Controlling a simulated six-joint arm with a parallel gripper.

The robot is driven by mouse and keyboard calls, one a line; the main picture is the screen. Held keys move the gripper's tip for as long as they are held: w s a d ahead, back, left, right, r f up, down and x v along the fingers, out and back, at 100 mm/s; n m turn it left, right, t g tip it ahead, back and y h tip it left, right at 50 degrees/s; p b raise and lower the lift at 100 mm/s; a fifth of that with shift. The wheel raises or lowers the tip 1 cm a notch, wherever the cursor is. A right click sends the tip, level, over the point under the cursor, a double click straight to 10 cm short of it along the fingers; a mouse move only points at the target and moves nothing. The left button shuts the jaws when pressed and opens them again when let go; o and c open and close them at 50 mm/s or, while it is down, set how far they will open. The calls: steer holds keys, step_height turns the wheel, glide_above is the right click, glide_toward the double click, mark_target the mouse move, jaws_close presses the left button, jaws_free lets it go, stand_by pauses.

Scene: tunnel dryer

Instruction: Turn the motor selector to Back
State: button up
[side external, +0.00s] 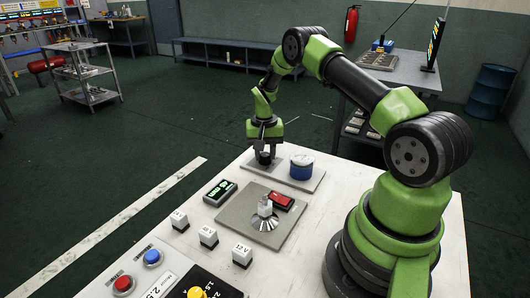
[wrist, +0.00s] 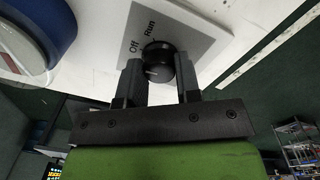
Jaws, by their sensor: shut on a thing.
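The motor selector is a black round knob (wrist: 158,62) on a grey plate (wrist: 195,30) in the wrist view. The words "Off" and "Run" are printed on the plate to the upper left of the knob. No "Back" label is visible; part of the plate is hidden behind my gripper. I cannot tell which way the knob points. My gripper (wrist: 159,70) is shut on the knob, one finger on each side. In the side external view my gripper (side external: 265,150) reaches down over the knob (side external: 265,158) at the table's far end.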

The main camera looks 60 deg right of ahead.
mark_target(264, 155)
steer(key=n, duration=0.8)
steer(key=shift+n, duration=0.4)
stand_by(0.4)
steer(key=o, duration=0.9)
step_height(264, 155, up, 10)
steer(key=shift+a+r, duration=0.1)
steer(key=shift+a, duration=0.05)
